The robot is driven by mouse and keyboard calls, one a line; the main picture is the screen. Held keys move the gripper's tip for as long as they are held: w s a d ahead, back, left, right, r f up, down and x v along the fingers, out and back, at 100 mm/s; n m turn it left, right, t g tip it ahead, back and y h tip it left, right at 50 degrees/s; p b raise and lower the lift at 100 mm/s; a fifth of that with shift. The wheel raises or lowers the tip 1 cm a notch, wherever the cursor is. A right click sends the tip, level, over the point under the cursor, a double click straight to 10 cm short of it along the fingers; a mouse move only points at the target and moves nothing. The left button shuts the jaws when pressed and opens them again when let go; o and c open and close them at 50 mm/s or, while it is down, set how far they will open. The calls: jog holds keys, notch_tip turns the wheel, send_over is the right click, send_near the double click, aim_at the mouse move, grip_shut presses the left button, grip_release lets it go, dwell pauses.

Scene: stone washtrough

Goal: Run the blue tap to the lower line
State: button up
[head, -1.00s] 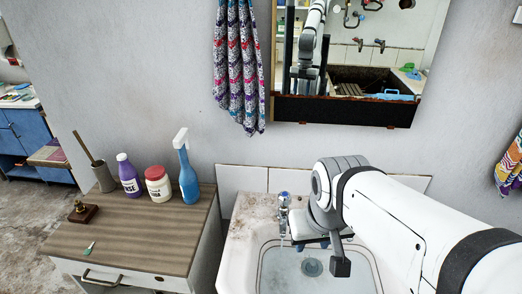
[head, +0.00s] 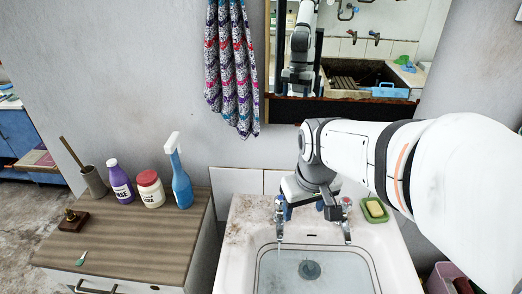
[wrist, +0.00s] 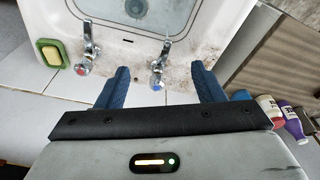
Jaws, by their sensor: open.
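The blue tap (head: 281,214) stands at the left of the basin's back ledge, with its spout over the bowl. It also shows in the wrist view (wrist: 158,76), its blue-marked end between my spread blue fingers, with a gap on each side. My gripper (head: 306,204) is open and empty over the back ledge, partly covering the tap in the head view; its fingers also show in the wrist view (wrist: 161,84). The basin (head: 238,262) has a pale bluish bottom and a dark line round its inner wall.
The red tap (head: 345,218) stands to the right, outside my fingers. A yellow soap in a green dish (head: 364,216) lies beyond it. A wooden cabinet (head: 130,236) with bottles stands left. A mirror (head: 268,113) hangs above the basin.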

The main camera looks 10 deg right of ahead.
jog(key=w+f+n+g+p, duration=0.1)
jog(key=w+f+n+p, duration=0.15)
jog(key=w, duration=0.75)
jog(key=n+g+p, duration=0.1)
jog(key=n+p, duration=0.1)
jog(key=n, duration=0.2)
send_near(281, 201)
jog(key=shift+w+d+f, duration=0.25)
jog(key=shift+w+d, duration=0.1)
jog(key=shift+w, duration=0.1)
jog(key=shift+w+a+f, duration=0.1)
jog(key=shift+w+f, duration=0.2)
jog(key=shift+f, duration=0.25)
notch_tip(281, 201, down, 8)
jog(key=shift+w+f+p, duration=0.1)
jog(key=shift+w+p, duration=0.1)
jog(key=shift+p, duration=0.85)
jog(key=shift+c, duration=0.3)
jog(key=c, duration=0.9)
